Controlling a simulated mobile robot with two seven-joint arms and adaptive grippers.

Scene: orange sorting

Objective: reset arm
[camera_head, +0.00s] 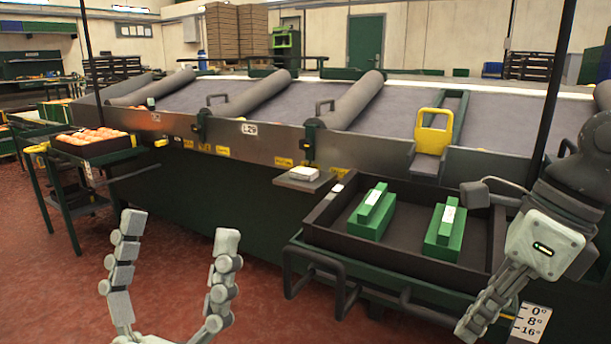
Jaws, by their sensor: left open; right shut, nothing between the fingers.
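My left gripper (178,252) is at the lower left of the head view. Its two pale, jointed fingers are wide apart with nothing between them, over the red floor and in front of the sorting table. My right gripper (472,326) is at the lower right, beside the front right corner of the black tray (408,258). Its fingers point down and left, are together and hold nothing. My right arm comes in from the right edge. Two green blocks with pale labels, a left one (371,214) and a right one (443,236), lie in the tray, apart from both grippers.
The long sorting table (262,150) with grey rollers spans the middle. A yellow handle (433,130) stands at its front edge. A crate of oranges (92,146) sits on a green cart at left. A dark rail (372,303) runs along the tray's front. Red floor lies open at lower left.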

